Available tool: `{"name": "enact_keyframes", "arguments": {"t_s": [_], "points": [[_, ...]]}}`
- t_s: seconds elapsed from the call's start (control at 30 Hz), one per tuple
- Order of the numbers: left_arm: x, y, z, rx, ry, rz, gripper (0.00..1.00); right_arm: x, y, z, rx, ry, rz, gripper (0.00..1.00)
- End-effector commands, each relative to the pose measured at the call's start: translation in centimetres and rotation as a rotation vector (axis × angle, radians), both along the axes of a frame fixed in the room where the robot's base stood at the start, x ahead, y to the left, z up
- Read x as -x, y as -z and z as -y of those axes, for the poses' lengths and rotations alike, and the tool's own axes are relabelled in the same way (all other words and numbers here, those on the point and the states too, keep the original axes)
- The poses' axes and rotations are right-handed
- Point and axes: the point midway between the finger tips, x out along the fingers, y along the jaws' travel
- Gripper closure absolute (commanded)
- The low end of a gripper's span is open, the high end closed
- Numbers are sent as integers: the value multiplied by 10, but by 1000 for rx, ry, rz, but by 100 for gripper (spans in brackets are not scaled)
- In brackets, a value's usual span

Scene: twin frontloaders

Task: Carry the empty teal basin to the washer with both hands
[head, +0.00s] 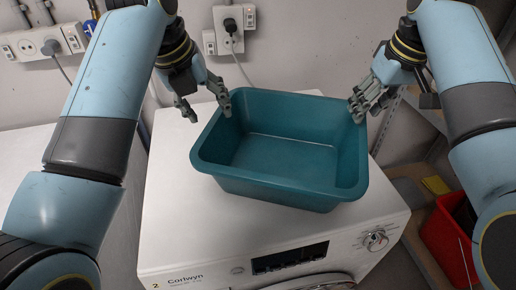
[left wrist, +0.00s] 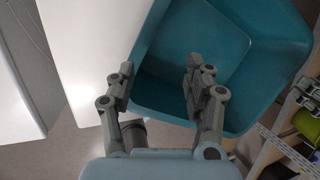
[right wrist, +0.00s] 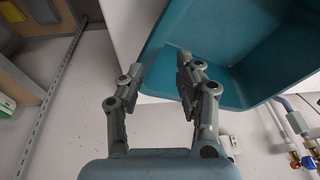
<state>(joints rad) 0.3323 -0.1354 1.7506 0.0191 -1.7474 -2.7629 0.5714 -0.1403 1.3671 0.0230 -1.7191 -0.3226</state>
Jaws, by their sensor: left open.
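The empty teal basin (head: 285,187) sits upright on top of the white washer (head: 170,225), which is marked "2 Corlwyn". My left gripper (head: 204,109) is open at the basin's back left corner. One finger is over the inner side of the rim and the other is outside it. In the left wrist view the basin (left wrist: 265,60) shows behind and between the fingers (left wrist: 155,85). My right gripper (head: 362,104) is at the back right corner. In the right wrist view its fingers (right wrist: 158,78) stand apart, with the basin (right wrist: 235,40) behind one finger. Contact cannot be told.
A white appliance top (head: 60,160) stands to the left across a narrow gap. Wall sockets (head: 229,30) with a plugged cable are behind. At right are a shelf (head: 415,170) and a red crate (head: 450,240). The washer top in front of the basin is clear.

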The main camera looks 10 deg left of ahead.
Motion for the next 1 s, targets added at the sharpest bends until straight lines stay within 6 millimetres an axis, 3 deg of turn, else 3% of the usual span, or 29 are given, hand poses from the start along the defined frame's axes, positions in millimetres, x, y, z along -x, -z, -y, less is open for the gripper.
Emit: {"name": "enact_keyframes", "arguments": {"t_s": [0.03, 0.17, 0.47, 0.8, 1.0], "points": [[0, 0, 0, 1, 0, 0, 39, 0, 0, 0, -1, 0, 0, 65], [0, 0, 1, 1, 0, 0, 22, 0, 0, -1, -1, 0, -1, 65], [0, -2, 0, 1, 0, 2, 21, 0, 0, -1, -1, -1, -2, 65], [16, -51, -9, -1, -1, 4, 21, 0, 0, -1, -2, -1, -1, 65], [23, -68, -12, -1, -1, 1, 21, 0, 0, -1, -2, -1, -1, 65]]}}
